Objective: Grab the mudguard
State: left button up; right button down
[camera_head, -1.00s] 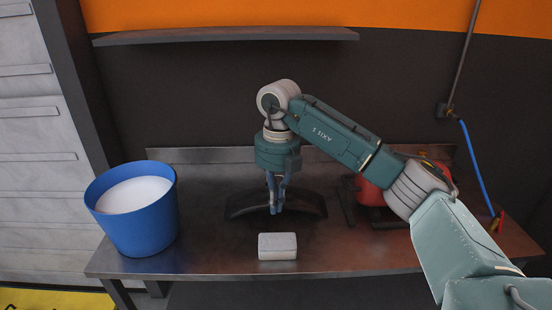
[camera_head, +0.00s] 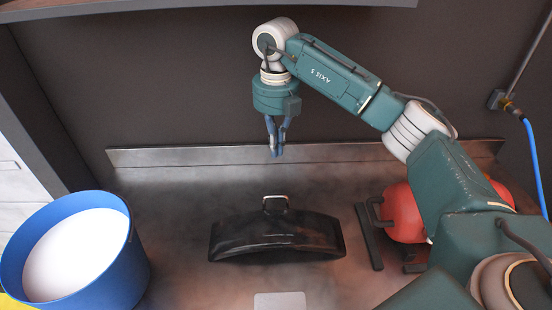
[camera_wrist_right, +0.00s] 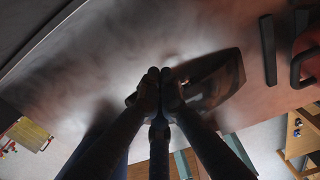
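The mudguard (camera_head: 277,240) is a black, curved, arched piece lying on the metal workbench, with a small metal loop (camera_head: 276,203) at its rear edge. My right gripper (camera_head: 277,152) points down, behind and above the mudguard in the head view, apart from it. Its fingertips are together with nothing visible between them. In the right wrist view the fingertips (camera_wrist_right: 160,75) meet near the middle, and the mudguard (camera_wrist_right: 222,78) lies to their right, partly covered by the fingers. My left gripper does not show.
The metal workbench (camera_head: 170,190) has a raised back edge. A blue bucket (camera_head: 130,275) with white contents stands at the left. A red tank-like object (camera_head: 403,212) with dark bars is right of the mudguard. A pale block (camera_head: 280,301) lies in front. A shelf hangs above.

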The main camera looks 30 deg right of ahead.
jog(key=f+p, duration=0.1)
jog(key=f, duration=0.2)
jog(key=f+p, duration=0.1)
jog(key=f, duration=0.2)
jog(key=f+p, duration=0.1)
jog(key=f, duration=0.2)
jog(key=shift+s+f, duration=0.2)
jog(key=shift+s, duration=0.15)
jog(key=s+p, duration=0.1)
jog(key=s+a+p, duration=0.1)
jog(key=shift+s+a+r, duration=0.1)
jog(key=shift+s+a, duration=0.15)
jog(key=shift+s, duration=0.1)
jog(key=shift+s+a, duration=0.1)
jog(key=shift+s, duration=0.15)
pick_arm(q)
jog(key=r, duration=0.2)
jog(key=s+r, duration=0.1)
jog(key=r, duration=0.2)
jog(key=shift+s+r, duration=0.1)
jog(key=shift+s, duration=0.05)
